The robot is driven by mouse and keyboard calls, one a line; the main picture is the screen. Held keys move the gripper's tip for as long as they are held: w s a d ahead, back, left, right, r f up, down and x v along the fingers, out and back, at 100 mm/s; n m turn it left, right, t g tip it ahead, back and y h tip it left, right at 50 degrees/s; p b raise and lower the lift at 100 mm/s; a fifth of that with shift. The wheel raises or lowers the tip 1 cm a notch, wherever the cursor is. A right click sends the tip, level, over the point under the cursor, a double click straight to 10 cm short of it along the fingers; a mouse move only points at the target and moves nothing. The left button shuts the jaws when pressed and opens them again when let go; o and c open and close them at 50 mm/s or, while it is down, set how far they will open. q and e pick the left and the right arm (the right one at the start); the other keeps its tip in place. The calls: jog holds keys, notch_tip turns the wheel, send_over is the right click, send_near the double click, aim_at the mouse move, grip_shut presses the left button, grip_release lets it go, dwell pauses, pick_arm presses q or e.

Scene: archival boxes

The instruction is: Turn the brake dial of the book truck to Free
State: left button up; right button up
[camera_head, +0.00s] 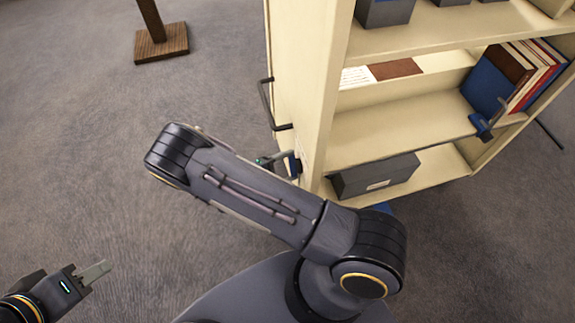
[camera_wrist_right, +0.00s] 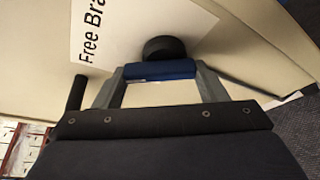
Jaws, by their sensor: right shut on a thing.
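The cream book truck (camera_head: 325,90) stands right of centre in the head view. Its brake dial shows in the right wrist view as a black round hub (camera_wrist_right: 164,47) with a blue grip bar (camera_wrist_right: 160,70) on the end panel. My right gripper (camera_wrist_right: 160,82) is shut on the blue bar, one finger at each end of it. In the head view my right gripper (camera_head: 284,160) is at the panel's lower part, partly hidden by my forearm. A white label (camera_wrist_right: 125,25) beside the dial reads "Free Bra", the rest cut off. My left gripper (camera_head: 92,272) is at lower left, away from the truck; its finger gap is unclear.
A dark push handle (camera_head: 267,105) sticks out from the end panel. The shelves hold grey boxes (camera_head: 376,176), several books (camera_head: 515,75) and a blue bookend (camera_head: 482,125). A wooden post on a square base (camera_head: 160,45) stands at upper left. The grey carpet (camera_head: 90,140) at left is clear.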

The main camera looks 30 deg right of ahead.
dwell(0.6)
jog(key=o, duration=1)
jog(key=p+v, duration=0.1)
jog(key=v, duration=0.7)
jog(key=shift+w, duration=0.1)
